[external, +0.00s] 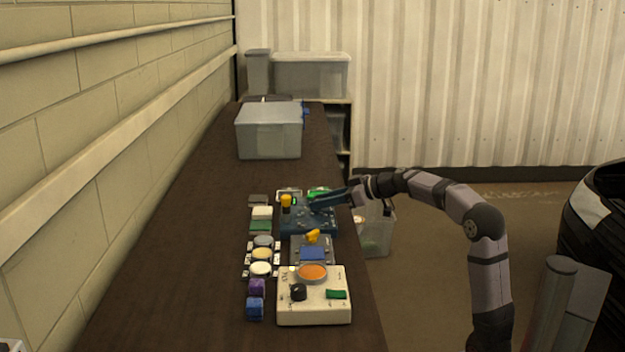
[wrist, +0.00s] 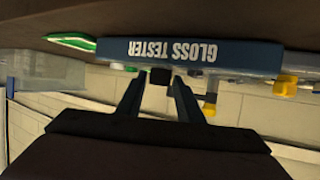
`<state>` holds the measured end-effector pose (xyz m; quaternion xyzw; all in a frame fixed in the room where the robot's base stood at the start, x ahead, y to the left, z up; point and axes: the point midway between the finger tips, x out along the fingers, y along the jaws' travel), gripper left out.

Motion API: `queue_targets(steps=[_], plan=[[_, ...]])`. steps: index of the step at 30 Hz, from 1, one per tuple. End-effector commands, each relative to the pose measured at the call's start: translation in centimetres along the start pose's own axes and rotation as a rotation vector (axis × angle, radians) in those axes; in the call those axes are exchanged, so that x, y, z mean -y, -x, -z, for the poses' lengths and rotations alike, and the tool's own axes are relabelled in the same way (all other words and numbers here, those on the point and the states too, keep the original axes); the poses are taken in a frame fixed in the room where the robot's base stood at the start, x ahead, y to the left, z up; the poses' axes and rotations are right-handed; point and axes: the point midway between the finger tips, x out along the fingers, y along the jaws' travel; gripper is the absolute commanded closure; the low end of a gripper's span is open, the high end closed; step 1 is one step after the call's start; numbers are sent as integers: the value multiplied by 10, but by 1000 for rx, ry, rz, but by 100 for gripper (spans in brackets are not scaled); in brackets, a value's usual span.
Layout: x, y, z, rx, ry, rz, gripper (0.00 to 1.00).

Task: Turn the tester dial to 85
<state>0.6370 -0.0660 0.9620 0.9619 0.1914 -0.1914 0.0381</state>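The gloss tester is a dark blue box (external: 306,226) on the bench, below my gripper in the external view. In the wrist view it is upside down, with its "GLOSS TESTER" front (wrist: 245,56) across the top. A small black knob (wrist: 160,77), which looks like the dial, shows at the tester's edge. My gripper (wrist: 158,80) has its fingers apart on either side of this knob, with a gap on each side. In the external view my gripper (external: 318,200) reaches in from the right over the tester and hides part of it. No dial reading is legible.
A yellow-topped post (external: 286,201) stands at the tester's left and a green piece (external: 319,191) lies behind it. A cream panel (external: 314,312) with an orange disc, a yellow-handled device (external: 313,238) and several pucks stand nearer. A grey bin (external: 269,141) is farther back.

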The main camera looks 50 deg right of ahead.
Motion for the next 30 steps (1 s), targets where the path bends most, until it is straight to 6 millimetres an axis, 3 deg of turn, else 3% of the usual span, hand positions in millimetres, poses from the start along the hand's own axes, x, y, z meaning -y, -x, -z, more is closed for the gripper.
queue_targets(steps=[1,3,14,30], plan=[[0,0,0,0,0,0,80],[0,0,0,0,0,0,96],[2,-1,-1,3,-11,-29,97],[6,-1,1,11,-115,-270,97]])
